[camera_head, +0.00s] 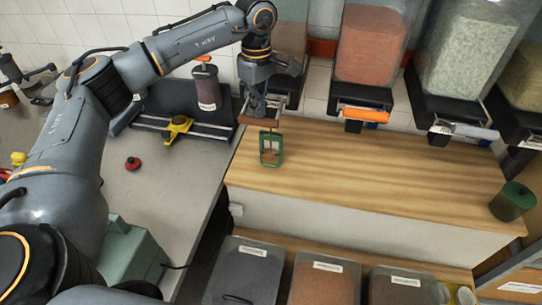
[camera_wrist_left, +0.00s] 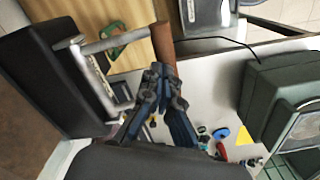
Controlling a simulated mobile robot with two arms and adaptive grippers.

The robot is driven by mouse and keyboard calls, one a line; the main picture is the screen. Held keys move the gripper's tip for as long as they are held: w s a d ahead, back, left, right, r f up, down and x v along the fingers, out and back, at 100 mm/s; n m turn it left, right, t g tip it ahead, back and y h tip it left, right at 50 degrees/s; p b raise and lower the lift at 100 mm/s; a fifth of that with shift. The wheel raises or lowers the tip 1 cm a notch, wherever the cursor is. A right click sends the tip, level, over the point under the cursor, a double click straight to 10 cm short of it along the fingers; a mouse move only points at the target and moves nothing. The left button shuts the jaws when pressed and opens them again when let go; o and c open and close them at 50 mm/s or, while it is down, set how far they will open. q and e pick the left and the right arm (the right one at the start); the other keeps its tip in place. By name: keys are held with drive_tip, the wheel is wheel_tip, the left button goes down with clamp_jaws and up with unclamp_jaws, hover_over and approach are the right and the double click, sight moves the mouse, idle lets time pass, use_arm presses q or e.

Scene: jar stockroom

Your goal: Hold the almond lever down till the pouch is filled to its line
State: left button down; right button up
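The green pouch (camera_head: 263,147) stands on the wooden counter below the almond dispenser. Brown contents show in the lower part of its window; its fill line is too small to make out. The almond lever (camera_head: 262,123) has a brown handle and sits just above the pouch. The lever handle (camera_wrist_left: 161,42) and a piece of the pouch (camera_wrist_left: 125,40) also show in the left wrist view. My left gripper (camera_head: 262,108) is over the lever, fingertips (camera_wrist_left: 163,75) close together and at the handle's end. They look shut, not clearly around it. My right gripper is out of view.
Dispensers with an orange lever (camera_head: 364,115) and a grey lever (camera_head: 470,131) stand to the right. A dark green canister (camera_head: 512,201) is at the counter's right end. Labelled bins (camera_head: 325,283) sit below. A grey bench with a yellow-clamped device (camera_head: 177,128) is left.

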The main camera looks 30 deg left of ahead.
use_arm(q)
drive_tip(key=shift+r+p, duration=0.95)
drive_tip(key=shift+r, duration=0.5)
idle(2.2)
wheel_tip(320, 180, up, 8)
drive_tip(key=p, duration=0.5)
drive_tip(key=shift+f, duration=0.25)
drive_tip(key=shift+f, duration=0.1)
idle(0.8)
